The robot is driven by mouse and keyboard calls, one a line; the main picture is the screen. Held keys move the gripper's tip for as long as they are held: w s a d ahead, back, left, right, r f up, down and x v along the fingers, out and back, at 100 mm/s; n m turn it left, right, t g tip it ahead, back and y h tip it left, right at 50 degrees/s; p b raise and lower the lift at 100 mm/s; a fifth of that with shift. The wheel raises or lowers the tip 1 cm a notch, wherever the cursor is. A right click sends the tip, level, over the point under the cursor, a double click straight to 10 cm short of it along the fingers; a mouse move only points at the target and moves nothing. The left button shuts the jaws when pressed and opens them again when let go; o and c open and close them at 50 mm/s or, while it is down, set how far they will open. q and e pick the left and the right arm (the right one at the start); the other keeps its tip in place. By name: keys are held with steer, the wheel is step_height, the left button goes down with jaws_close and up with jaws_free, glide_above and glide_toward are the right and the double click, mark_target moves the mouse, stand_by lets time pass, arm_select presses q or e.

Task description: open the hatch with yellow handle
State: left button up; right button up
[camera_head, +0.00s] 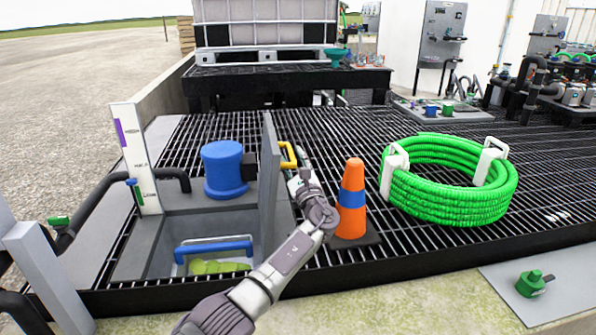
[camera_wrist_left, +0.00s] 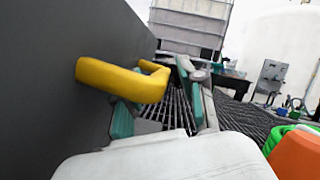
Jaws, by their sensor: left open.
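The grey hatch (camera_head: 268,185) stands upright on edge beside an uncovered square opening in the black grating. Its yellow handle (camera_head: 288,155) is on the panel's right face. In the left wrist view the hatch (camera_wrist_left: 70,60) fills the left side, and the yellow handle (camera_wrist_left: 118,82) juts out across the left finger. My left gripper (camera_head: 297,181) is close beside the handle, right of the panel. Its teal fingers (camera_wrist_left: 160,108) are apart with nothing between them. I cannot tell whether the left finger touches the handle. My right gripper is not in view.
An orange cone (camera_head: 352,215) with a blue band stands just right of my left wrist. A green hose coil (camera_head: 448,190) lies further right. A blue cylinder (camera_head: 224,170) stands left of the hatch. The opening holds a blue handle (camera_head: 213,248) and something green (camera_head: 220,267).

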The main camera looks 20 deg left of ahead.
arm_select(q)
steer(key=v, duration=1.1)
steer(key=shift+s+d, duration=0.1)
